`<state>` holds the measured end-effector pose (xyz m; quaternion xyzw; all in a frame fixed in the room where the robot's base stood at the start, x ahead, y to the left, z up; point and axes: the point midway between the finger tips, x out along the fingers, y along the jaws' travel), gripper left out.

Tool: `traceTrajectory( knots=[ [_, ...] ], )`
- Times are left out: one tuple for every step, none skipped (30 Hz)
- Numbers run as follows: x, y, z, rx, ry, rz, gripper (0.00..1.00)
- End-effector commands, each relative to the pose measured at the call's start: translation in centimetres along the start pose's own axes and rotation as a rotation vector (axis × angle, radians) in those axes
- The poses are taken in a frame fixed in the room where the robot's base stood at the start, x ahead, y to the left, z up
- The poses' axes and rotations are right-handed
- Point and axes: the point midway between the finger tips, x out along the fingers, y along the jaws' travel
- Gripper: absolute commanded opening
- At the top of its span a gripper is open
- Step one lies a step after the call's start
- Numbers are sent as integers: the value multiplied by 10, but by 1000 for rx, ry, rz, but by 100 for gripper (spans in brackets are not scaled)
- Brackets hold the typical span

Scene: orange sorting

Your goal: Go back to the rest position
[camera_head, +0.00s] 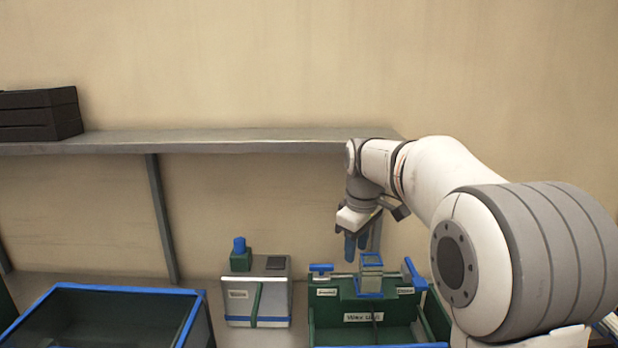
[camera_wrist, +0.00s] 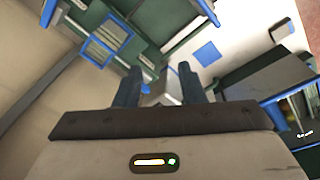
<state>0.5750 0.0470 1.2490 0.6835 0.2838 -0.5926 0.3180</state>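My gripper (camera_head: 356,247) hangs at the end of my arm with its blue-grey fingers pointing down. It is above and behind the green bin (camera_head: 375,332) that carries printed labels. In the wrist view, the two fingers of my gripper (camera_wrist: 160,82) stand apart. Nothing is held between them; only background surfaces show in the gap. No orange is visible in either view.
A grey box with a green stripe (camera_head: 240,304) stands left of the bin. A blue-rimmed dark crate (camera_head: 125,290) is at the lower left. A grey shelf (camera_head: 240,141) runs along the wall behind, with black crates (camera_head: 40,114) at its left end.

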Motion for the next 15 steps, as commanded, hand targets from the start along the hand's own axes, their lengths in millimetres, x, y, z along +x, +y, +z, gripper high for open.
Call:
traceTrajectory(
  knots=[
    [-5,-11,15,49,7,9,36],
    [-7,-17,23,80,12,13,36],
    [-9,-25,34,123,17,19,36],
    [-10,-31,42,155,22,23,36],
    [-11,-38,50,186,27,28,36],
    [-12,-47,62,229,33,33,36],
    [-11,-53,70,261,38,37,36],
    [-11,-60,78,293,42,40,36],
    [-11,-69,89,336,50,46,36],
    [-10,-76,97,368,55,49,36],
    [-8,-83,106,399,60,52,36],
    [-6,-93,116,442,68,57,36],
    [-4,-100,125,474,73,59,36],
    [-2,-108,133,505,78,62,36],
    [1,-117,144,548,87,67,36]
  ],
)
